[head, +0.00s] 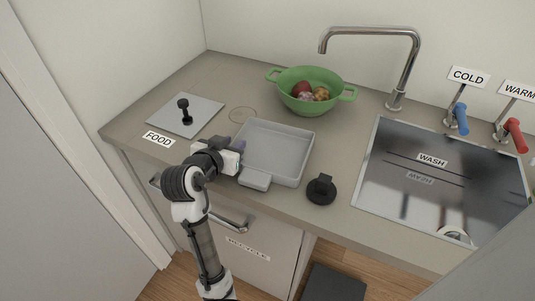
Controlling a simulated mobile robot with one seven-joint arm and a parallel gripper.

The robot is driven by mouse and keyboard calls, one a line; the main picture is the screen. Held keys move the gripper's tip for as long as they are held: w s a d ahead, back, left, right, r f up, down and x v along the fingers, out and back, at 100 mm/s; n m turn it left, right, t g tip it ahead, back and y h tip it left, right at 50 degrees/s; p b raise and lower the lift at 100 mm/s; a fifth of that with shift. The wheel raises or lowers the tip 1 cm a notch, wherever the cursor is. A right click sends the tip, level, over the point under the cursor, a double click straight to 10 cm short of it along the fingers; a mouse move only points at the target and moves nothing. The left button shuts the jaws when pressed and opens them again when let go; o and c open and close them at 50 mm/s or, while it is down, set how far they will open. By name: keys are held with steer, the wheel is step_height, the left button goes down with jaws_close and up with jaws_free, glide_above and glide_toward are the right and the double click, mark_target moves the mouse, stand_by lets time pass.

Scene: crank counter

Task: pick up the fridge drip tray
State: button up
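The fridge drip tray appears to be the shallow grey rectangular tray (297,133) on the counter, with a tab-like handle (255,179) at its front edge. It lies flat and looks empty. My gripper (239,152) is at the tray's left side, close to its left wall. My wrist covers part of that side, and the fingers are mostly hidden, so I cannot tell whether they touch the tray or how far apart they are.
A green colander (301,78) with fruit stands behind the tray. A black knob-like object (321,190) sits right of it. The sink (430,205) lies farther right. A plate with a black handle (184,110), near the FOOD label, is at left. The counter's front edge is close.

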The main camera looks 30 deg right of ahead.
jaws_close()
steer(key=shift+r, duration=0.1)
stand_by(0.4)
